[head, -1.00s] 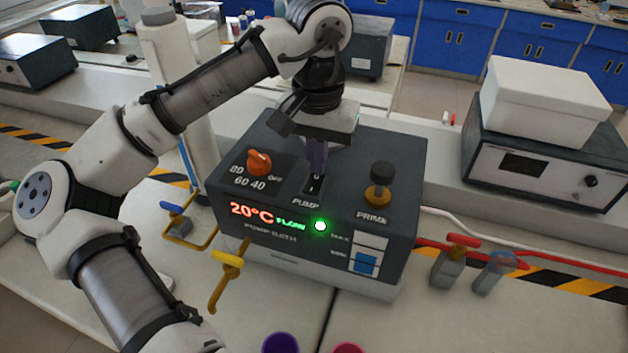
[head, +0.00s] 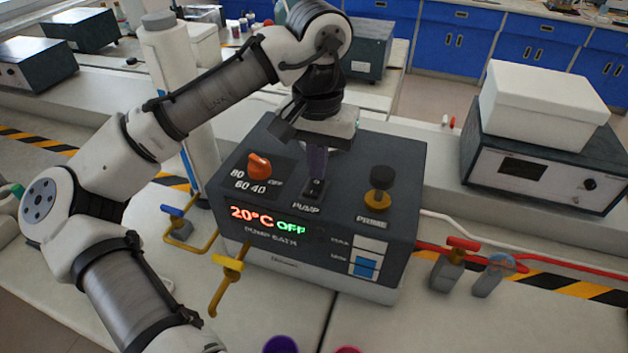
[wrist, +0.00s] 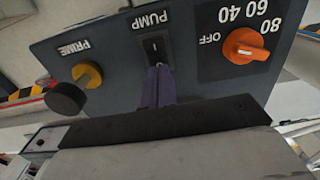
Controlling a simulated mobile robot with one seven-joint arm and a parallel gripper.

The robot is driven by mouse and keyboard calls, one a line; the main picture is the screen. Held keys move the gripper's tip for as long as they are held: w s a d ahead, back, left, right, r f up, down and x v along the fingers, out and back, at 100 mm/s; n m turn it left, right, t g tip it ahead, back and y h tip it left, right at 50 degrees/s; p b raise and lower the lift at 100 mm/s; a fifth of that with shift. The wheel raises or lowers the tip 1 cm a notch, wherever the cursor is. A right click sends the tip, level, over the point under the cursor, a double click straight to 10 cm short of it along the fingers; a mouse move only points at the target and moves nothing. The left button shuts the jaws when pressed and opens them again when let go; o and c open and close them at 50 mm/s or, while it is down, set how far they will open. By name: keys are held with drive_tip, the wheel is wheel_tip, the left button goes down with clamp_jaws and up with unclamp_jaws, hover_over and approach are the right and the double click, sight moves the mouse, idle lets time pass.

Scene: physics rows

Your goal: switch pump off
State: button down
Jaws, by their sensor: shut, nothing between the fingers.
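The pump bath (head: 320,235) is a dark box on the bench, and its display reads 20°C and OFF in the head view. The black pump rocker switch (head: 315,188) is on its top panel above the PUMP label; it also shows in the wrist view (wrist: 154,45). My gripper (head: 316,172) is shut and empty, fingers pointing down at the switch. In the wrist view my gripper's fingertips (wrist: 157,68) are at the near edge of the switch; I cannot tell whether they touch it. No green indicator light shows.
An orange knob (head: 259,165) is left of the switch and a black-topped prime knob (head: 380,188) is right. Yellow pipes with a blue valve (head: 172,210) and a yellow valve (head: 228,263) stand at the left. A red-handled valve (head: 462,245) stands at the right.

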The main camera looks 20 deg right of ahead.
wheel_tip(320, 180, up, 6)
drive_tip(key=p, duration=0.5)
drive_tip(key=shift+p, duration=0.3)
drive_tip(key=shift+s, duration=0.1)
idle(0.3)
